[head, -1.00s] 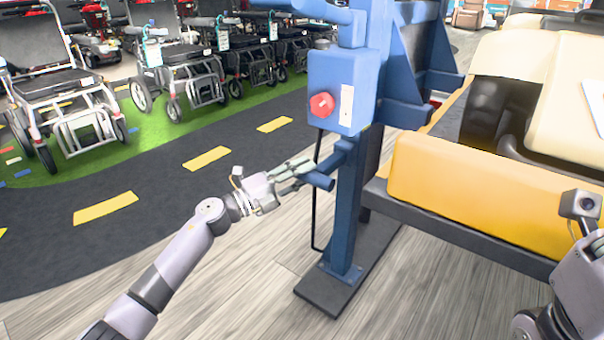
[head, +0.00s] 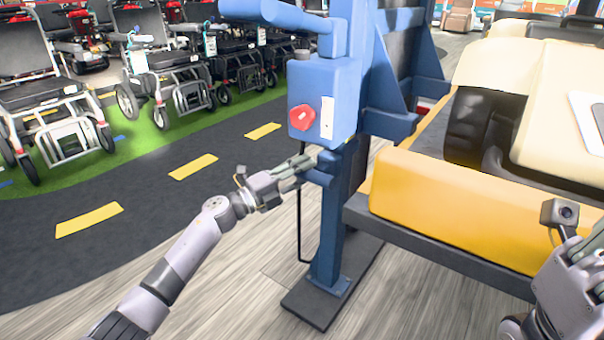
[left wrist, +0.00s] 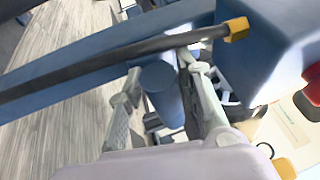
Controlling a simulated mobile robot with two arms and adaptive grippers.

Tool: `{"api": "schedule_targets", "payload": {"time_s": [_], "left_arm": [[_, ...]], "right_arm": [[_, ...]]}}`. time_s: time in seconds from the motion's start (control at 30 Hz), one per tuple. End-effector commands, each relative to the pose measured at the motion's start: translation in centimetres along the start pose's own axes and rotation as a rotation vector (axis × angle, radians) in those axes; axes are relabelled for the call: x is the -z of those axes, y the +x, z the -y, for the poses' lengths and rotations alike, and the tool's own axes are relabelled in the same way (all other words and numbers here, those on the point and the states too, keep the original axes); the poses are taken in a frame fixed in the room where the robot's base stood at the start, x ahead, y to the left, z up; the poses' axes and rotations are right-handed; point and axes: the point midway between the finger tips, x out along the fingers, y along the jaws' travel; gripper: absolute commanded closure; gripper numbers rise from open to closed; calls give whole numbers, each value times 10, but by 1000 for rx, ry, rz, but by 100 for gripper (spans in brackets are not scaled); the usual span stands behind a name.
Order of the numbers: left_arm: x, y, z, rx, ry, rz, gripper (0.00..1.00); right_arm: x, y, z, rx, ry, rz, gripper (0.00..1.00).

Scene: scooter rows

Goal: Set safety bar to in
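A blue post (head: 333,215) stands in the middle of the head view. A short blue bar (head: 317,178) juts from it below the control box, toward the lower left. It is the likely safety bar. My left gripper (head: 308,166) is at this bar's free end. In the left wrist view the bar's round blue end (left wrist: 160,80) lies between the two spread fingers; firm contact on both sides does not show. My right gripper (head: 590,250) is partly cut off at the right edge, over the yellow-edged body, and its fingers are unclear.
A blue box (head: 325,95) with a red knob (head: 302,117) sits above the bar. A thin black rod (head: 300,215) runs down beside the post. A yellow panel (head: 470,205) fills the right side. Wheelchairs (head: 165,75) stand at the back left. The floor left of the post is clear.

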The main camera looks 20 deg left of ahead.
Motion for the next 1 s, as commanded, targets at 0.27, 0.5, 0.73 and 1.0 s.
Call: {"api": "schedule_targets", "payload": {"time_s": [0.27,0.5,0.73,1.0], "left_arm": [[0,1,2,3,0,-2,54],[1,0,1,1,0,-3,54],[0,-26,-1,-2,0,-2,54],[1,-84,-1,-2,0,-3,54]], "right_arm": [[3,2,0,1,1,-8,100],[1,3,1,5,0,-11,100],[1,2,1,4,0,-8,100],[1,2,0,3,0,-7,100]]}}
